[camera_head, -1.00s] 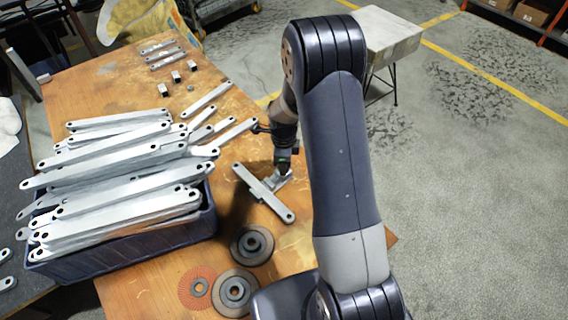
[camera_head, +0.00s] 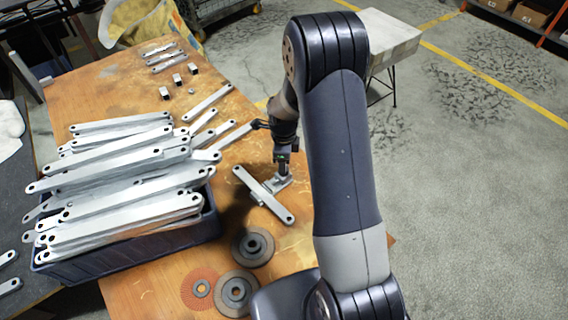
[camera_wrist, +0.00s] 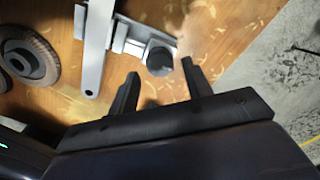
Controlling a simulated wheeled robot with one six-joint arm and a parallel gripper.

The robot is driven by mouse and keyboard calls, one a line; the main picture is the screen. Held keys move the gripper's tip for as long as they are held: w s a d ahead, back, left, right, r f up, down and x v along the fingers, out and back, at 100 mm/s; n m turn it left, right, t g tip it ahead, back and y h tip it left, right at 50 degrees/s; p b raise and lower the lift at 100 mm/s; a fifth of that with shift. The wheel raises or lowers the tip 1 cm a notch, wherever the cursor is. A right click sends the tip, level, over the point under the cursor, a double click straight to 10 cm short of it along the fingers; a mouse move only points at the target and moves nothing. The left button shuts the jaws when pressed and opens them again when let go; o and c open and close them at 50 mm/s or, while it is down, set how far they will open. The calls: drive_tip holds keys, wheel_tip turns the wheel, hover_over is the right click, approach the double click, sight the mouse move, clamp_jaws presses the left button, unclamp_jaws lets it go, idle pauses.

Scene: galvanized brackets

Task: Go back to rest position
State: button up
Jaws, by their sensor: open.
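My gripper (camera_wrist: 162,80) is open in the wrist view, its two dark fingers apart with nothing held between them. Just beyond the fingertips is a small metal fixture with a round knob (camera_wrist: 158,58), on the wooden table. A galvanized bracket (camera_wrist: 95,45) lies by this fixture. In the head view the bracket (camera_head: 263,195) lies diagonally on the table, and my gripper (camera_head: 284,172) is just above and beside it. The fingertips are too small to make out there. A dark blue crate (camera_head: 130,250) is heaped with galvanized brackets (camera_head: 125,190) at the left.
Two dark discs (camera_head: 253,246) and a reddish disc (camera_head: 200,288) lie at the table's near edge. Small metal blocks (camera_head: 178,79) and short bars (camera_head: 165,58) lie at the back. Bare wooden table (camera_head: 110,80) shows behind the crate. Open floor (camera_head: 470,200) is at right.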

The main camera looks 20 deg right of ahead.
wheel_tip(320, 180, up, 3)
drive_tip(key=shift+r+p, duration=0.1)
drive_tip(key=shift+p, duration=0.7)
drive_tip(key=shift+f, duration=0.25)
wheel_tip(320, 180, down, 6)
drive_tip(key=b, duration=0.5)
drive_tip(key=shift+f, duration=0.1)
drive_tip(key=shift+r+n, duration=0.2)
drive_tip(key=shift+n, duration=2.7)
